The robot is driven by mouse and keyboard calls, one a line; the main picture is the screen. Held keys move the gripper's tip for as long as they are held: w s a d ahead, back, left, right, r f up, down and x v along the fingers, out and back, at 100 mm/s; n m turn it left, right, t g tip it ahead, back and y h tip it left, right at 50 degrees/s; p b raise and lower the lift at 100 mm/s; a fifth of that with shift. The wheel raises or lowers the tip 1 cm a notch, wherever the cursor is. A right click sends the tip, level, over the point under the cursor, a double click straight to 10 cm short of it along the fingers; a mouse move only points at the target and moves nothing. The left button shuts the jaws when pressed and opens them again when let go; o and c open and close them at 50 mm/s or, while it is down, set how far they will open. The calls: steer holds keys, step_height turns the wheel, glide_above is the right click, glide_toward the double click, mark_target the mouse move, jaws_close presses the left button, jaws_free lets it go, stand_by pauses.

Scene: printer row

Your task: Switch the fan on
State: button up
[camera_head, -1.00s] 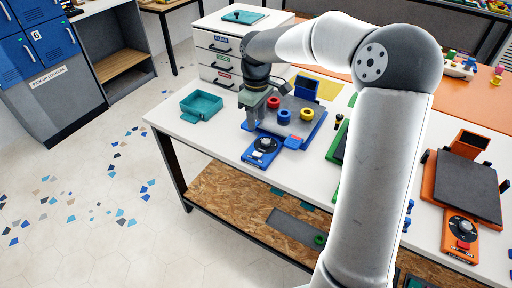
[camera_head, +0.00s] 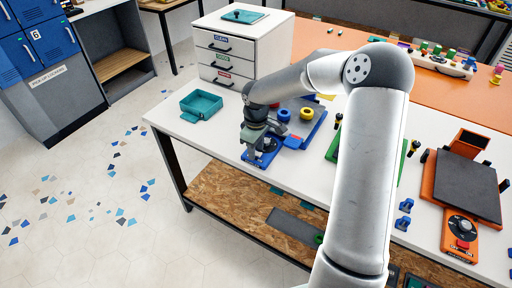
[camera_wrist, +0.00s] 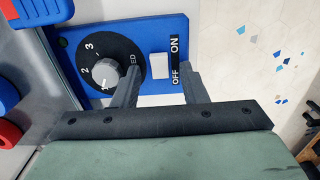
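A blue control panel (camera_wrist: 75,45) fills the upper middle of the wrist view. It carries a grey knob (camera_wrist: 105,72) on a black dial numbered 1 to 3, and a white switch (camera_wrist: 160,66) beside an ON/OFF label (camera_wrist: 175,60). In the head view, the blue panel (camera_head: 252,160) is at the table's front edge, mostly under my gripper (camera_head: 262,150). My gripper (camera_wrist: 160,78) is open, its fingers on either side of the switch's near end, the left one close to the knob. I cannot tell whether they touch the panel.
Yellow (camera_head: 306,114) and blue (camera_head: 284,115) rings lie behind my gripper. A teal tray (camera_head: 202,105) stands to the left on the white table. An orange unit (camera_head: 462,235) with its own dial stands at the right. White drawers (camera_head: 225,50) stand behind.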

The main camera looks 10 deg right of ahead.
jaws_close()
steer(key=shift+s+d+r+t+y, duration=0.1)
steer(key=shift+s+d+t+y, duration=0.1)
steer(key=shift+t+y, duration=0.3)
steer(key=shift+s+d+t+y, duration=0.15)
steer(key=shift+t+y, duration=0.25)
steer(key=shift+y, duration=0.1)
steer(key=shift+t+y+p, duration=0.5)
steer(key=shift+t+p, duration=0.05)
steer(key=shift+t, duration=0.05)
jaws_free()
steer(key=shift+d, duration=0.1)
steer(key=p+v, duration=0.2)
steer(key=v, duration=1.5)
